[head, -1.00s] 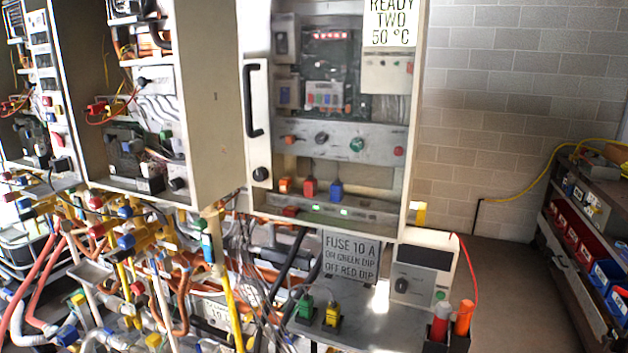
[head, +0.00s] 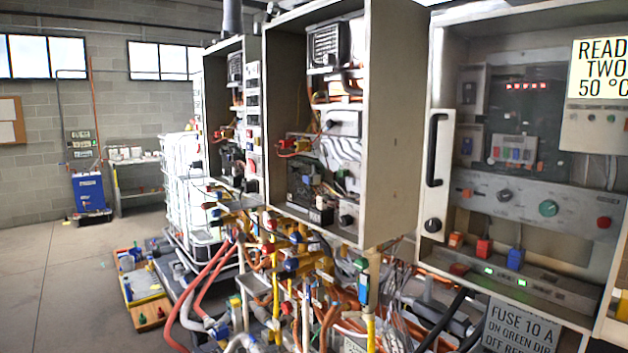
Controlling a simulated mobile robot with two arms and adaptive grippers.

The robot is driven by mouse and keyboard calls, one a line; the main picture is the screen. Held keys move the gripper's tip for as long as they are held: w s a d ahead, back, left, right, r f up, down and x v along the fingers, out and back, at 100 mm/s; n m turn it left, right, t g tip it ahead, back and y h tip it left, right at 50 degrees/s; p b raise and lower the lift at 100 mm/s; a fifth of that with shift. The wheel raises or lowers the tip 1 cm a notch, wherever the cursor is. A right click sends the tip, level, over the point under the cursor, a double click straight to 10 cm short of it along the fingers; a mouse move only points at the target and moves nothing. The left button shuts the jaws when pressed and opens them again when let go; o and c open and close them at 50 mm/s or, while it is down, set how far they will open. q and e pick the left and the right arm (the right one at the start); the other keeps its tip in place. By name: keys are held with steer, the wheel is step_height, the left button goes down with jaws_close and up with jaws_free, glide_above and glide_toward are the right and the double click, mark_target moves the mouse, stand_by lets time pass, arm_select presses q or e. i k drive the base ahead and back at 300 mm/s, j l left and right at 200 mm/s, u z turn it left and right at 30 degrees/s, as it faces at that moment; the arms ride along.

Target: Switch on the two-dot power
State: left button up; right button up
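Three heater cabinets stand in a row: a left one (head: 250,42), a middle one (head: 393,120) and a right one (head: 443,75) in the head view. I cannot make out a two-dot mark. The right cabinet has a black handle (head: 432,150) and a panel with a dark knob (head: 504,195), a green knob (head: 548,208) and a red button (head: 603,222). Below are a red block (head: 484,248), a blue block (head: 515,259) and lit green lights. The middle cabinet shows a dark knob (head: 347,220) low down. Neither gripper is in view.
Pipes and coloured valves (head: 290,262) crowd below the cabinets. A caged white tank (head: 180,165) and wooden tray (head: 143,290) stand left. The left floor (head: 70,270) is clear.

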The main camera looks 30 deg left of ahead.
mark_target(253, 165)
steer(key=u, duration=1.25)
steer(key=i+j+u, duration=0.45)
steer(key=i, duration=0.3)
steer(key=i+u, duration=0.45)
steer(key=i, duration=0.3)
